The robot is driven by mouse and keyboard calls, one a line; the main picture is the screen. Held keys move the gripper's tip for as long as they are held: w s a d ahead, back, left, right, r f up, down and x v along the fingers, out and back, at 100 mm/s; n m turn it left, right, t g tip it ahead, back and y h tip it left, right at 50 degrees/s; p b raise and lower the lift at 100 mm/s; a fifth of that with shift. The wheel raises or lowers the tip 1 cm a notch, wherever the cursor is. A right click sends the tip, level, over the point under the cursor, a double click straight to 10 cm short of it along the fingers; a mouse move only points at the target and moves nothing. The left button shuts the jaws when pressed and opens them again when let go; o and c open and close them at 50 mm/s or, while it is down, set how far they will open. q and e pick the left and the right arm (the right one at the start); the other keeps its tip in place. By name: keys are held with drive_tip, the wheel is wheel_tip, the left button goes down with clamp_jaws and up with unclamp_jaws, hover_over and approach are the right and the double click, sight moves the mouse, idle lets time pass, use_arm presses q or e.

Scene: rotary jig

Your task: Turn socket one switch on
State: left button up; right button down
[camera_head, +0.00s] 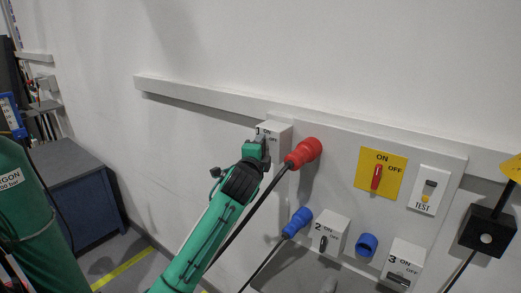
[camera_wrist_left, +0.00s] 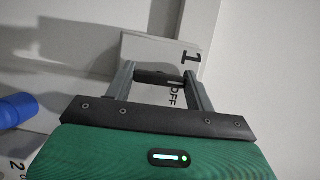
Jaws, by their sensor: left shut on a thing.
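Socket one (camera_head: 280,130) is a white box marked 1, ON and OFF on the wall panel. My left gripper (camera_head: 261,139) is at its front face and covers its switch in the head view. In the left wrist view, the fingers of my left gripper (camera_wrist_left: 158,85) are on either side of a dark switch lever (camera_wrist_left: 155,77), shut on it. The box (camera_wrist_left: 150,50) shows behind with its 1 and part of OFF. The lever's bar lies across the picture between the fingers; I cannot tell its setting surely. My right gripper is not in view.
A red plug (camera_head: 304,152) with a black cable sits close right of my left gripper. Socket two (camera_head: 328,235) with a blue plug (camera_head: 297,222), socket three (camera_head: 403,262), a yellow-backed red switch (camera_head: 377,177) and a TEST unit (camera_head: 429,190) share the panel. A rail (camera_head: 200,97) runs above.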

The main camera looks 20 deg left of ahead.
use_arm(q)
drive_tip(key=o, duration=1)
drive_tip(key=shift+s+d+b, duration=0.15)
drive_tip(key=shift+s+b, duration=1.35)
drive_tip(key=shift+s, duration=1.95)
drive_tip(key=shift+s+d+b, duration=0.15)
drive_tip(key=shift+s+b, duration=1.35)
drive_tip(key=shift+s, duration=1.95)
